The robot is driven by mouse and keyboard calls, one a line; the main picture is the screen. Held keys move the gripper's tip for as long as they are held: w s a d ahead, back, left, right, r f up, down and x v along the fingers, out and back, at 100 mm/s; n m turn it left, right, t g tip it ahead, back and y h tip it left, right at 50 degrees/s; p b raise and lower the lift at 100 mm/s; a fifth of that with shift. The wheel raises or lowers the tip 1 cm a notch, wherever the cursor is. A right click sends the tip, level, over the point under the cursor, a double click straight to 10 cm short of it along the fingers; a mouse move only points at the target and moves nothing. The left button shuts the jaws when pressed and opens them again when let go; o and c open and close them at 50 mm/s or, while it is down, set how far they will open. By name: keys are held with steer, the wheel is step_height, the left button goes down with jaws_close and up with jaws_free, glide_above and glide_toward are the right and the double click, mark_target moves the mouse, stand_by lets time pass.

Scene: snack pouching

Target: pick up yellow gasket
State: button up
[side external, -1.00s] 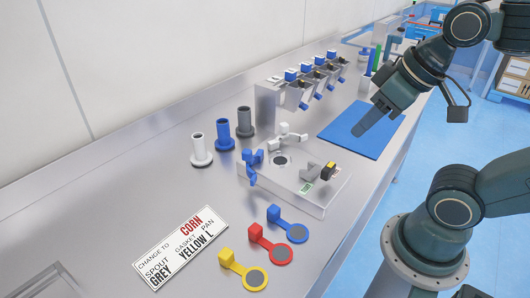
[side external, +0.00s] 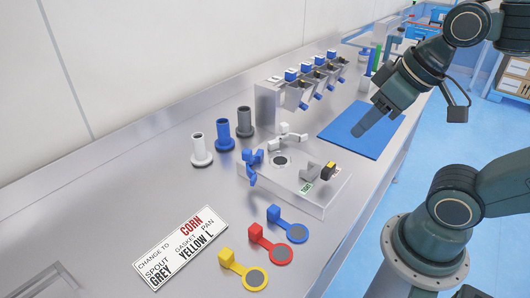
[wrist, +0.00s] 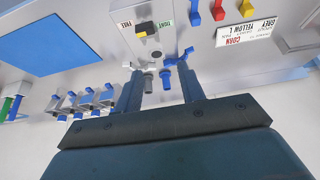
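The yellow gasket (side external: 250,279) lies flat on the steel counter near the front, a ring with a grey disc in it and an upright yellow block on its tab. Its yellow block also shows at the top edge of the wrist view (wrist: 246,8). My gripper (side external: 360,130) hangs over the blue mat, far behind and to the right of the gasket. In the wrist view my gripper (wrist: 159,68) has its two fingers apart, with nothing between them.
A red gasket (side external: 279,251) and a blue gasket (side external: 293,230) lie beside the yellow one. A steel fixture (side external: 318,207) with clamps stands behind them. White, blue and grey spouts (side external: 201,150) stand to the left. A sign (side external: 181,247) lies left of the gaskets. The blue mat (side external: 345,138) is bare.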

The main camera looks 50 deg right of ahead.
steer(key=shift+o, duration=0.4)
steer(key=w+a+n+g, duration=0.3)
steer(key=w+a+n, duration=0.7)
steer(key=a, duration=0.1)
steer(key=w+a+f+n+g, duration=0.1)
steer(key=a+f+n, duration=0.3)
steer(key=a, duration=0.3)
steer(key=w+a+f+n+g, duration=0.1)
steer(key=a+f+n, duration=0.3)
steer(key=a, duration=0.3)
steer(key=shift+w+a+n+g, duration=0.15)
steer(key=shift+w+n+g, duration=0.2)
steer(key=shift+n, duration=0.25)
steer(key=shift+f, duration=0.1)
glide_above(227, 254)
step_height(227, 254, down, 8)
steer(key=shift+r, duration=0.2)
steer(key=shift+f, duration=0.45)
steer(key=shift+f, duration=0.1)
